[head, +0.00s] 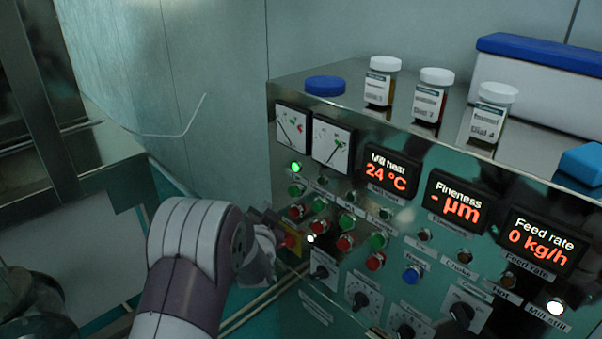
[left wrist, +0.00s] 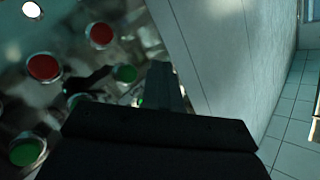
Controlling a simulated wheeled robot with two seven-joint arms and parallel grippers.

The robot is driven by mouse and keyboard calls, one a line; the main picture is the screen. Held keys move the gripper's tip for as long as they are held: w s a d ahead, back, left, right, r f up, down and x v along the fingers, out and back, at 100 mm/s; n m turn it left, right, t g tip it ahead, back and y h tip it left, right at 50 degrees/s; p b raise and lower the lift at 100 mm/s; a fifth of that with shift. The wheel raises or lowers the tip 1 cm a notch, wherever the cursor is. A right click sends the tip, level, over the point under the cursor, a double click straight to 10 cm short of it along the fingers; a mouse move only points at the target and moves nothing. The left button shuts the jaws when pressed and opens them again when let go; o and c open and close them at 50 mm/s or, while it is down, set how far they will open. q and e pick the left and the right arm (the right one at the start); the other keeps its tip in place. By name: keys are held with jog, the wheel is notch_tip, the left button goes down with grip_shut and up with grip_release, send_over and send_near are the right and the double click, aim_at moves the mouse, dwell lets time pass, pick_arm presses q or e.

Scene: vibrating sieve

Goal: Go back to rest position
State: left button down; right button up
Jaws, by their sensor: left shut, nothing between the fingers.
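My left gripper (head: 268,226) is at the left edge of the control panel (head: 400,285), beside a red button on a yellow plate (head: 291,243). It is shut and empty. Its fingers are partly hidden by my wrist in the head view. In the left wrist view the dark closed fingers (left wrist: 164,84) point along the panel, with red and green buttons to their left. I cannot tell whether they touch the panel. My right gripper is in neither view.
The panel carries lit displays, including mill heat (head: 389,173), plus buttons and knobs. On its top stand white-capped jars (head: 431,94), a blue lid (head: 325,86) and a blue-lidded box (head: 540,75). A steel frame (head: 60,110) stands at the left.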

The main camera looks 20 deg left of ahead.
pick_arm(q)
jog(key=s+d+f+n+g+h, duration=0.2)
jog(key=s+f+g, duration=0.2)
jog(key=f, duration=0.4)
jog(key=s+d+r+g+h+p, duration=0.1)
jog(key=s+d+g, duration=0.2)
jog(key=s, duration=0.4)
jog(key=s+d+r+g+h+p, duration=0.1)
jog(key=s+d+g+h, duration=0.1)
jog(key=s+d, duration=0.4)
jog(key=s+d+n+g+h+p, duration=0.1)
jog(key=s+d+g, duration=0.3)
jog(key=s, duration=0.5)
jog(key=shift+d+r+g+p, duration=0.3)
jog(key=shift+r+g+p, duration=0.1)
jog(key=shift+g, duration=0.2)
jog(key=shift+s, duration=0.1)
